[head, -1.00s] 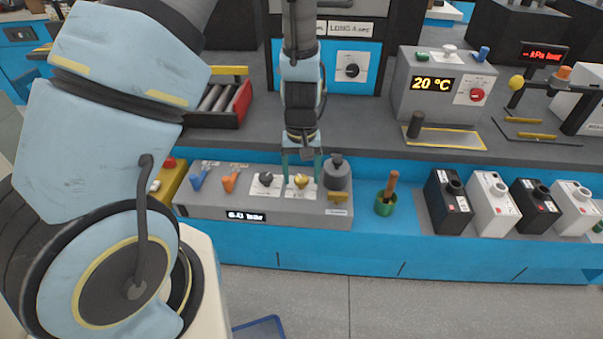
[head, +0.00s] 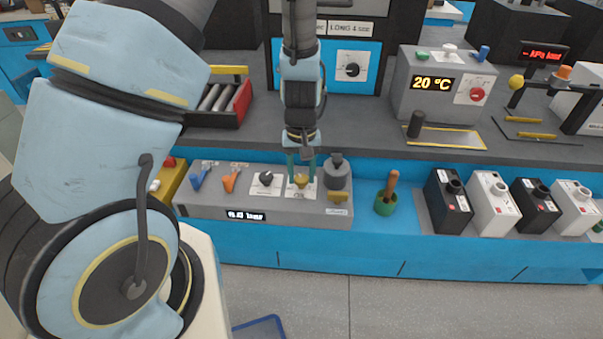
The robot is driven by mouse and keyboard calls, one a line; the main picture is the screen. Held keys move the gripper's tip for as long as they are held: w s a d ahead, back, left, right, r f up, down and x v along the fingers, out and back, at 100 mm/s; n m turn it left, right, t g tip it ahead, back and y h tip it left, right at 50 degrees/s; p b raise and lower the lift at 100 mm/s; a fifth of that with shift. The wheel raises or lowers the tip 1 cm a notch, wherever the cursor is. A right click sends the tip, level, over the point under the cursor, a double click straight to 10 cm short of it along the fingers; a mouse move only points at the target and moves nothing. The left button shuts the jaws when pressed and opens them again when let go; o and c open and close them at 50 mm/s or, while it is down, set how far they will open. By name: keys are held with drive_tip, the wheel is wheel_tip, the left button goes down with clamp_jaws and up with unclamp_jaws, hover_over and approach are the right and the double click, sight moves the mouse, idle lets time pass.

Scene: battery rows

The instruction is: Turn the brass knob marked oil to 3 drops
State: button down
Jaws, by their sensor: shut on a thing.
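The brass knob (head: 301,181) sits on a white dial plate on top of the grey control box (head: 240,205). My gripper (head: 301,172) points down over it, its two green fingers on either side of the knob and shut on it. The plate's marks are too small to read, so the setting cannot be told. The gripper partly hides the knob's far side.
A black knob (head: 266,178) and an orange lever (head: 230,181) stand left of the brass knob. A dark grey cylinder (head: 337,172) stands close on its right. A green pot (head: 385,206) with a wooden handle is further right.

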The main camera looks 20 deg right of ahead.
drive_tip(key=shift+m, duration=0.3)
drive_tip(key=m+b, duration=0.1)
drive_tip(key=m, duration=0.4)
drive_tip(key=shift+m, duration=0.3)
drive_tip(key=m, duration=0.5)
drive_tip(key=shift+b, duration=0.35)
drive_tip(key=m+p, duration=0.1)
drive_tip(key=m, duration=0.5)
drive_tip(key=shift+r+m, duration=0.1)
drive_tip(key=shift+m, duration=0.3)
drive_tip(key=m+p, duration=0.2)
drive_tip(key=m, duration=0.3)
drive_tip(key=shift+m, duration=0.4)
drive_tip(key=shift+c, duration=1.8)
unclamp_jaws()
